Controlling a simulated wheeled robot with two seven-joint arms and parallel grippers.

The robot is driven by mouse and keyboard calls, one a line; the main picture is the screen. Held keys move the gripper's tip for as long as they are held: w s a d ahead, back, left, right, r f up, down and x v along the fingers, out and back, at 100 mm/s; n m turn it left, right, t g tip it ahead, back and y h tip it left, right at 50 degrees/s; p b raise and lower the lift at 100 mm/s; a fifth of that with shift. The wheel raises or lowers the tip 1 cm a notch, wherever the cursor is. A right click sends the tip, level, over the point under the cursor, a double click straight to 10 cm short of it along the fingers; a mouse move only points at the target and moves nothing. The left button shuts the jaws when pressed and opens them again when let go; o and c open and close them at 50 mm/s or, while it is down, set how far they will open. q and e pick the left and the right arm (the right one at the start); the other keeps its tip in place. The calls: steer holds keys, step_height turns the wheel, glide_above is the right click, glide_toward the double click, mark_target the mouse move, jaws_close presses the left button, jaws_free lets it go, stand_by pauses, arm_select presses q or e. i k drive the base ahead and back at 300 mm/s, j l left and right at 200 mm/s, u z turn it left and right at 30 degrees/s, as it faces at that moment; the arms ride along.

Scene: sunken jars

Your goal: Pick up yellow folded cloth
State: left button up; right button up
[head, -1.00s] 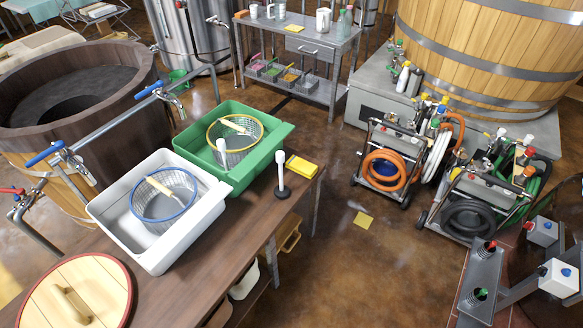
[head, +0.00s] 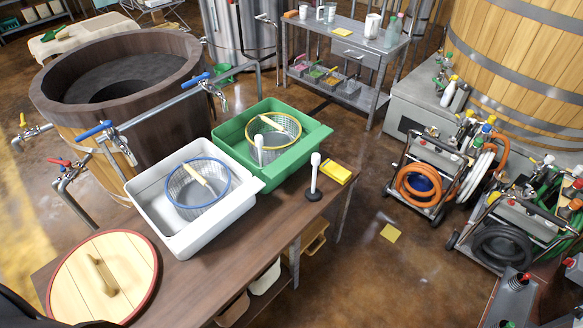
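A yellow folded cloth (head: 336,172) lies flat on the right end of the brown wooden table (head: 262,227), in the head view. It is just right of the green tub (head: 252,162) and beside a white-topped upright handle on a dark round base (head: 314,180). Neither of my grippers is in view. A dark part, perhaps mine, shows at the bottom left corner.
A white tub (head: 150,207) and the green tub each hold a wire basket. A round wooden lid (head: 70,283) lies at the table's left end. Taps on pipes stand behind the tubs. Hose carts (head: 425,172) stand at right. Brown floor is open between table and carts.

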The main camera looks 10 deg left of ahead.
mark_target(333, 169)
steer(key=i+l, duration=0.15)
steer(key=l, duration=0.25)
steer(key=i+l, duration=0.15)
steer(key=l, duration=0.25)
steer(key=i+l, duration=0.1)
steer(key=l, duration=0.3)
steer(key=i+l, duration=0.15)
steer(key=l, duration=0.25)
steer(key=u, duration=0.05)
